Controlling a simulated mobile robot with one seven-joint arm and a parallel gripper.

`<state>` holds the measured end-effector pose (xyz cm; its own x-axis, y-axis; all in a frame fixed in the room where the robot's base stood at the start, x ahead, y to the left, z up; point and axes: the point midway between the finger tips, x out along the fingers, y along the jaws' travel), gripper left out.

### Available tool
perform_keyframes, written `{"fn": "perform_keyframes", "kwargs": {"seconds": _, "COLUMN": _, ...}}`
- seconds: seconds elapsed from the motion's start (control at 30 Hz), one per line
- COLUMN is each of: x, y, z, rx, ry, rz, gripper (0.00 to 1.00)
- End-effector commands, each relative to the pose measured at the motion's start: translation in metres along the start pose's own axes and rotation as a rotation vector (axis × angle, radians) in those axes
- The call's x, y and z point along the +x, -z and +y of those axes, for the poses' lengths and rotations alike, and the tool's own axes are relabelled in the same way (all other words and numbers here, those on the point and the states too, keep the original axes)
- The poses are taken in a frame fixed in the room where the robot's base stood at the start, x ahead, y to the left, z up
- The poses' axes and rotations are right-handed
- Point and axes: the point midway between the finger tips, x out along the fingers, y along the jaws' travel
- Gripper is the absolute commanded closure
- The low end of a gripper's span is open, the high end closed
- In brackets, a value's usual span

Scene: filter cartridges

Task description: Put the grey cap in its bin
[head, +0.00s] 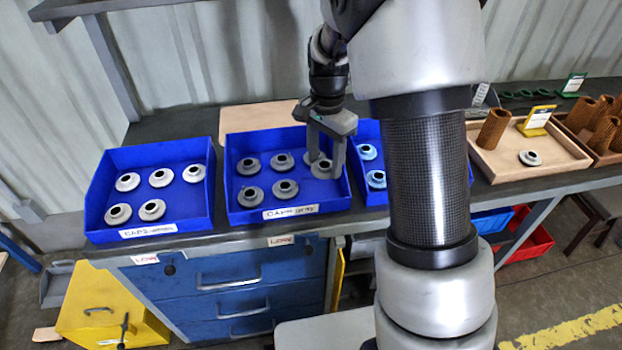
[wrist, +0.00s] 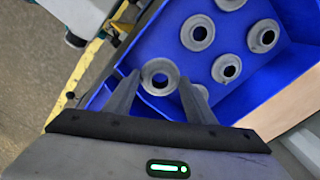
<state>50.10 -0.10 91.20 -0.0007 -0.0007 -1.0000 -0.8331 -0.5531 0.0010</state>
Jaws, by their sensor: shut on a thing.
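My gripper (head: 326,165) points down inside the right part of the middle blue bin (head: 237,212), whose label seems to read "CAPS GRAY". Its fingers are shut on a grey cap (head: 321,171), a flanged ring with a dark hole. In the wrist view the held cap (wrist: 160,77) sits between the fingertips. Whether it touches the bin floor is hard to tell. Several similar grey caps lie in this bin, such as a front one (head: 285,189). Another cap (wrist: 190,102) is partly hidden behind a finger in the wrist view.
A left blue bin (head: 92,212) holds several pale caps. A right blue bin (head: 372,130) with light-blue caps is partly hidden by my arm. A wooden tray (head: 560,165) farther right holds a lone cap (head: 530,158) and a brown cartridge (head: 493,129).

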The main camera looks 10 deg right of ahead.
Motion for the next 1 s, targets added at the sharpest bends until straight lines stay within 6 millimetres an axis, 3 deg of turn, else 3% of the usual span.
{"fn": "perform_keyframes", "kwargs": {"seconds": 0.03, "x": 0.011, "y": 0.0, "z": 0.001, "rx": 0.0, "ry": -0.003, "rz": -0.002, "gripper": 0.71}}
{"fn": "perform_keyframes", "kwargs": {"seconds": 0.5, "x": 0.061, "y": 0.0, "z": 0.0, "rx": -0.002, "ry": 0.0, "rz": -0.001, "gripper": 0.71}}
{"fn": "perform_keyframes", "kwargs": {"seconds": 0.87, "x": 0.065, "y": 0.0, "z": 0.0, "rx": -0.003, "ry": 0.001, "rz": 0.0, "gripper": 0.71}}
{"fn": "perform_keyframes", "kwargs": {"seconds": 0.9, "x": 0.064, "y": 0.0, "z": 0.0, "rx": -0.003, "ry": 0.002, "rz": 0.0, "gripper": 0.45}}
{"fn": "perform_keyframes", "kwargs": {"seconds": 1.0, "x": 0.064, "y": 0.0, "z": 0.0, "rx": -0.003, "ry": 0.002, "rz": 0.0, "gripper": 0.31}}
